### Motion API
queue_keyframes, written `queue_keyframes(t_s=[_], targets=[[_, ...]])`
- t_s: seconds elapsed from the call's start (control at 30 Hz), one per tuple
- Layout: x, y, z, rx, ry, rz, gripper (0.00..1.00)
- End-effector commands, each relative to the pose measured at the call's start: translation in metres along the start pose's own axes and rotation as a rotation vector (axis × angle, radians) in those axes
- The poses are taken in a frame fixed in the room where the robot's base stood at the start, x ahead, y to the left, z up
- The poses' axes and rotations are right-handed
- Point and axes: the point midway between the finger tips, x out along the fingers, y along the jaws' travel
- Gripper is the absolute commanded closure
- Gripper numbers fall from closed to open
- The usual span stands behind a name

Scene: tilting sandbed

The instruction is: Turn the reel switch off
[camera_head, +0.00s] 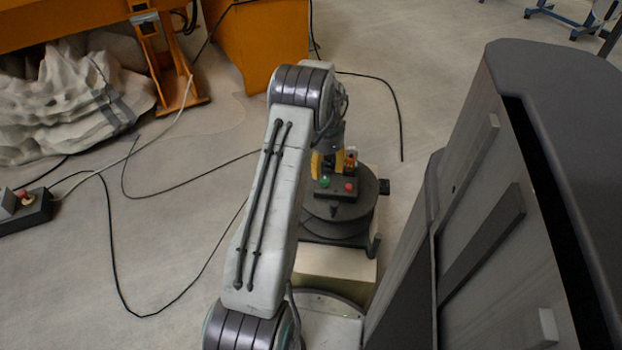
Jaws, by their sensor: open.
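The cable reel (338,222) is a dark round drum on a pale block, right of my arm. On its top is a small dark control box with a green button (324,182) and a red button (349,186). I cannot tell which part is the switch or how it is set. My gripper (333,163) points down at the far side of the control box, close to it and partly hidden by my arm. It is open. Yellow and orange parts show there, and I cannot make out the fingertips or any contact.
Black and pale cables (150,312) cross the floor at left. A control box with a red button (27,207) lies at the left edge. Orange machinery (258,45) and a grey draped heap (65,100) stand behind.

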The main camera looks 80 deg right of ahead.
Motion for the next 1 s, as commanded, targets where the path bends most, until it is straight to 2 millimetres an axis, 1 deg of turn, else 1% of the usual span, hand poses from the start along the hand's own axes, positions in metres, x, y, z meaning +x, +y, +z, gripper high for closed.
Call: queue_keyframes(t_s=[0.03, 0.2, 0.43, 0.6, 0.9, 0.93, 1.0], targets=[[0.009, 0.001, 0.000, 0.000, -0.002, 0.002, 0.49], [0.031, 0.001, 0.001, -0.002, -0.002, 0.003, 0.49], [0.052, 0.001, 0.001, -0.003, -0.002, 0.002, 0.49], [0.059, 0.000, 0.001, -0.004, 0.000, 0.000, 0.49], [0.060, 0.000, 0.001, -0.004, 0.000, 0.001, 0.49], [0.060, 0.000, 0.001, -0.004, 0.000, 0.001, 0.46], [0.060, 0.000, 0.001, -0.004, 0.000, 0.001, 0.52]])
